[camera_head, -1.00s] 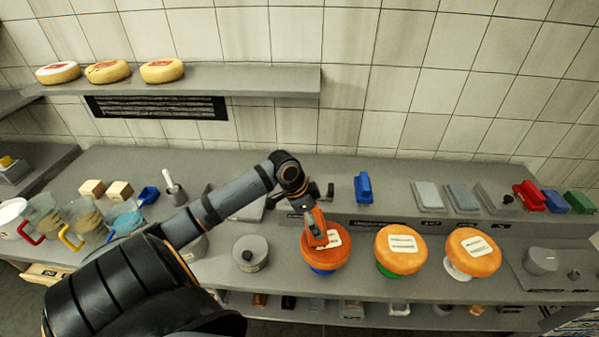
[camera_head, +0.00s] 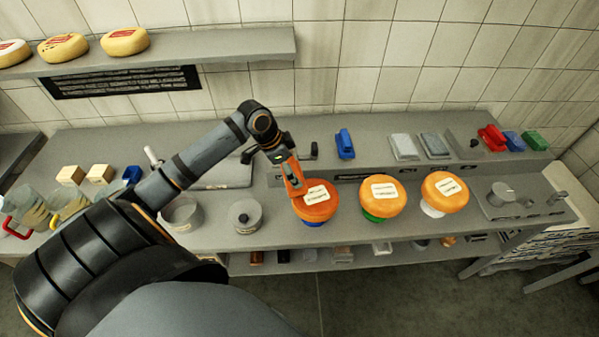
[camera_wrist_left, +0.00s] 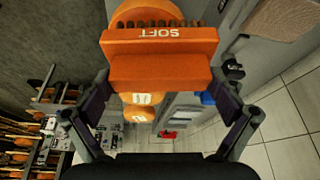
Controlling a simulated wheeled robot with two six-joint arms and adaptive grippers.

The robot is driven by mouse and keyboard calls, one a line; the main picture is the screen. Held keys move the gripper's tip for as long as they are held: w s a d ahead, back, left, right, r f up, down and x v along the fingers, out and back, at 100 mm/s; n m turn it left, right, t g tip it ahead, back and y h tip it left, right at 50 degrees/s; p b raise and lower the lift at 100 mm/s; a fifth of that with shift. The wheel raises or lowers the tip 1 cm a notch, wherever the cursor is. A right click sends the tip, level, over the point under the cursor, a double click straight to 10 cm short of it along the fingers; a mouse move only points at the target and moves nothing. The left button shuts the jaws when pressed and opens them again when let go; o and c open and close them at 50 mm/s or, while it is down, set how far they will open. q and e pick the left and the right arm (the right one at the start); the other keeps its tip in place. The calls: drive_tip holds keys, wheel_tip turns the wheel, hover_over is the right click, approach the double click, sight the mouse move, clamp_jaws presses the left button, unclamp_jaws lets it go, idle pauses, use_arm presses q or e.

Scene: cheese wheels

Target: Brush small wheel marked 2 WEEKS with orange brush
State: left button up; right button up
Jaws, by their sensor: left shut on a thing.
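My left gripper (camera_head: 287,168) is shut on an orange brush (camera_wrist_left: 160,70) marked SOFT, with its bristles facing away from the wrist. In the head view the brush reaches down to the left edge of an orange cheese wheel (camera_head: 318,208) on a blue stand. Whether the bristles touch the rind I cannot tell. Two more orange wheels stand to the right, one on a green stand (camera_head: 383,197) and one on a white stand (camera_head: 444,191). All three bear white labels too small to read. My right gripper is out of view.
A lidded grey pot (camera_head: 245,217) stands left of the wheels. Behind them are a blue brush (camera_head: 345,144), grey pads (camera_head: 404,147) and red, blue and green items (camera_head: 492,137). Pale wheels (camera_head: 124,42) sit on the wall shelf. Jugs (camera_head: 30,206) stand at far left.

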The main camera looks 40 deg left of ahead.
use_arm(q)
drive_tip(key=shift+v, duration=0.9)
drive_tip(key=shift+w+d+r, duration=0.15)
drive_tip(key=shift+r, duration=0.55)
